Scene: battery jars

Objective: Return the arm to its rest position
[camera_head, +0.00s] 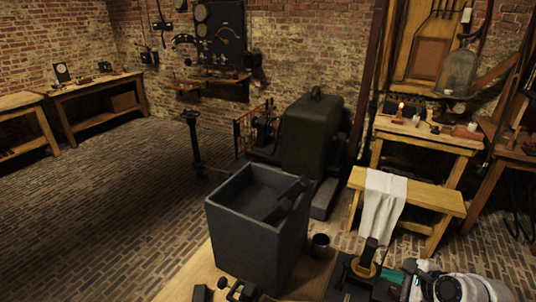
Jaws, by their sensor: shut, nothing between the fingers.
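My arm (470,287), white with dark rings, is folded low at the bottom right corner, partly cut off by the picture's edge. My gripper (414,287) is at its left end, low over the bench; it is small and partly hidden here, shut and empty. It is apart from the large grey open-topped jar (240,235), which stands upright on the bench to its left. A dark slanted piece (288,200) rests in the jar's mouth; the jar's bottom is hidden.
The wooden bench (185,287) also bears a small dark cup (320,244), a dark stand with a yellow ring (364,267) close left of my arm, and small dark fittings (240,290). Behind stand a green-black machine (312,138) and a wooden stool with a white cloth (384,200). Brick floor at left is clear.

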